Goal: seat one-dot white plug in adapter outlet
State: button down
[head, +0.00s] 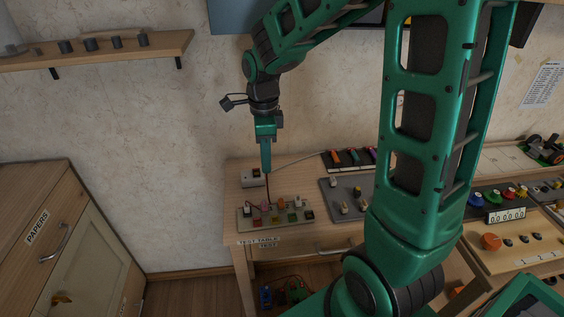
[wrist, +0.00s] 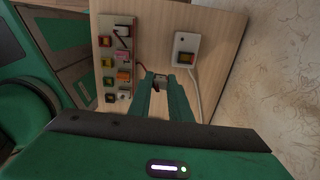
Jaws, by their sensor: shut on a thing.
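My gripper (head: 267,172) points down over the back left of the test table, and its fingers also show in the wrist view (wrist: 158,84). It is shut on a small dark piece (wrist: 160,80), mostly hidden between the fingertips. A dark red cable (head: 268,188) runs from the fingertips down to the grey panel (head: 242,222). I cannot make out a one-dot mark or white on the held piece.
The panel carries several coloured blocks, including a pink one (wrist: 123,58). A grey board with pegs (head: 343,208) lies to its right. A pale cable (wrist: 196,105) runs from the white box. The bare tabletop (wrist: 152,35) between panel and box is clear.

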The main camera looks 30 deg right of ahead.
jog(key=a+r, duration=0.2)
jog(key=a, duration=0.1)
send_over(257, 174)
jog(key=shift+f+n, duration=0.3)
jog(key=shift+f, duration=2.75)
jog(key=shift+f, duration=0.55)
jog(key=c, duration=1.6)
grip_release()
jog(key=shift+o, duration=0.2)
jog(key=shift+w+r, duration=0.15)
jog(key=shift+r, duration=1.2)
jog(key=shift+w+r, duration=0.1)
jog(key=shift+r, duration=1.2)
